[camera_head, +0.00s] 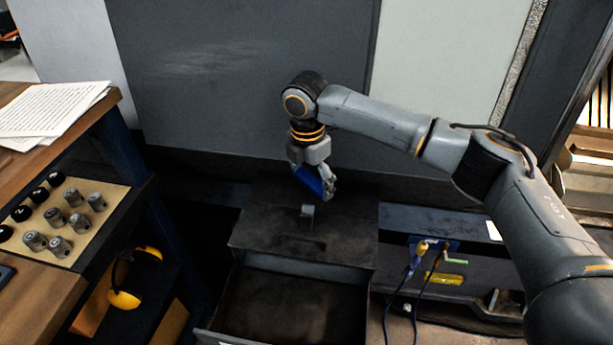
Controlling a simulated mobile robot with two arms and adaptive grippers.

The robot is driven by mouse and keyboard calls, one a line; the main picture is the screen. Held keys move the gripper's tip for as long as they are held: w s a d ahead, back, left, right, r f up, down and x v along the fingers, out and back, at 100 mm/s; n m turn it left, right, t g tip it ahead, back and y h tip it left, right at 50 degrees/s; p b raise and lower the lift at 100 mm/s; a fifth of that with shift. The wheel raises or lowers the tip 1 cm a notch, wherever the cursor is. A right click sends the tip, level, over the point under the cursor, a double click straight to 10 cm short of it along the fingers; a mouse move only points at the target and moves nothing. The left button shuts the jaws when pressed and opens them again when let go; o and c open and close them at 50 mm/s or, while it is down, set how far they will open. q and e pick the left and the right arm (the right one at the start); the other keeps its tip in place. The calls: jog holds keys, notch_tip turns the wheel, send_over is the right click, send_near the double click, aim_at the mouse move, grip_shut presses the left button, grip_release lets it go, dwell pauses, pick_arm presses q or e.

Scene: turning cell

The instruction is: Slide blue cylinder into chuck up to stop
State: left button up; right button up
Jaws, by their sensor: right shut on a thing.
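My right gripper (328,184) comes in from the right, reaches over a dark cabinet and points downward. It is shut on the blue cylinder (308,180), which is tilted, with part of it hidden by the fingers. The cylinder is held above the cabinet top, near the dark grey panel behind. I cannot make out a chuck or a stop in this view. My left gripper is not in view.
The dark cabinet (265,238) has an open drawer (290,310) in front and a small grey piece (307,212) on top. At left, a tray (105,212) holds several metal parts and black knobs. Papers (50,112), yellow ear defenders (137,278) and cabled tools (425,250) also show.

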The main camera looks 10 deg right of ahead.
jog(key=n, duration=0.2)
jog(key=f+n+p, duration=0.1)
jog(key=n, duration=0.1)
jog(key=shift+w+a+t, duration=0.25)
jog(key=shift+w+t, duration=0.1)
jog(key=shift+t, duration=0.05)
jog(key=shift+w+a+f+n+t+p, duration=0.1)
jog(key=shift+f+n+t+p, duration=0.15)
jog(key=shift+n, duration=0.35)
jog(key=shift+w+f+n+t+p, duration=0.1)
jog(key=shift+f+n+t+p, duration=0.1)
jog(key=shift+n, duration=0.4)
jog(key=shift+f+n, duration=0.3)
jog(key=shift+n, duration=0.2)
jog(key=shift+w+a+f+b, duration=0.1)
jog(key=shift+f+b, duration=0.45)
jog(key=shift+b, duration=0.1)
jog(key=b, duration=0.5)
send_over(307, 214)
jog(key=f, duration=0.4)
jog(key=shift+s+a+f, duration=0.15)
jog(key=shift+s, duration=0.2)
jog(key=shift+f, duration=1)
jog(key=shift+f, duration=0.2)
